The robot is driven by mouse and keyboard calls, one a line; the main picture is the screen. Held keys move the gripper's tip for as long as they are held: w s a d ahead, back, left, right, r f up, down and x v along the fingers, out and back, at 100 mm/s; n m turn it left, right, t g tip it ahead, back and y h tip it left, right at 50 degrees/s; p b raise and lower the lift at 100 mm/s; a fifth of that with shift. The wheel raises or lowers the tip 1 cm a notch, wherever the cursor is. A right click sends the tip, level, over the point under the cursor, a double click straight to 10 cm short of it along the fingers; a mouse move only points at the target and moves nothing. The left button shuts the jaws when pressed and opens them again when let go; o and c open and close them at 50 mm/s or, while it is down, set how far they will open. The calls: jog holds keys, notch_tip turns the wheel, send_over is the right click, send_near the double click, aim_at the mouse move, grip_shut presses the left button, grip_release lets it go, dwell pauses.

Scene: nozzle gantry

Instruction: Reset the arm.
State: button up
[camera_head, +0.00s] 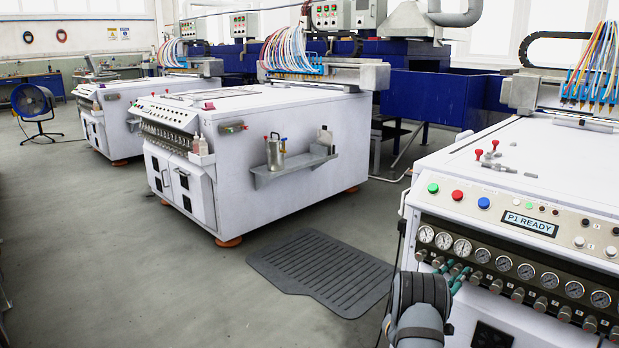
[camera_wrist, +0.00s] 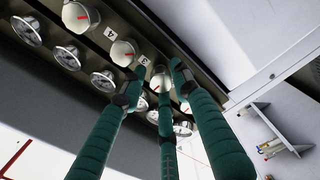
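My dark wrist hides part of the panel there.
The panel has gauges (camera_head: 504,263), coloured buttons (camera_head: 457,195) and a display reading "P1 READY" (camera_head: 529,224). A dark floor mat (camera_head: 322,270) lies left of the near machine. A second white machine (camera_head: 260,125) stands beyond it. Open grey floor (camera_head: 130,270) is at the left.

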jog(key=n+p, duration=0.2)
jog(key=n, duration=0.2)
jog(key=shift+r, duration=0.2)
jog(key=shift+f+n+p, duration=0.2)
jog(key=shift+n+p, duration=0.4)
jog(key=shift+n, duration=0.6)
dwell(0.9)
jog(key=m+b, duration=0.3)
jog(key=m, duration=0.1)
jog(key=shift+f+b, duration=0.3)
jog(key=shift+b, duration=0.05)
jog(key=m+b, duration=0.4)
jog(key=m, duration=0.1)
jog(key=shift+f, duration=0.1)
jog(key=m+b, duration=0.7)
jog(key=b, duration=0.1)
jog(key=shift+m, duration=0.4)
jog(key=shift+r+m+b, duration=0.3)
jog(key=shift+m+b, duration=0.05)
jog(key=shift+m, duration=0.15)
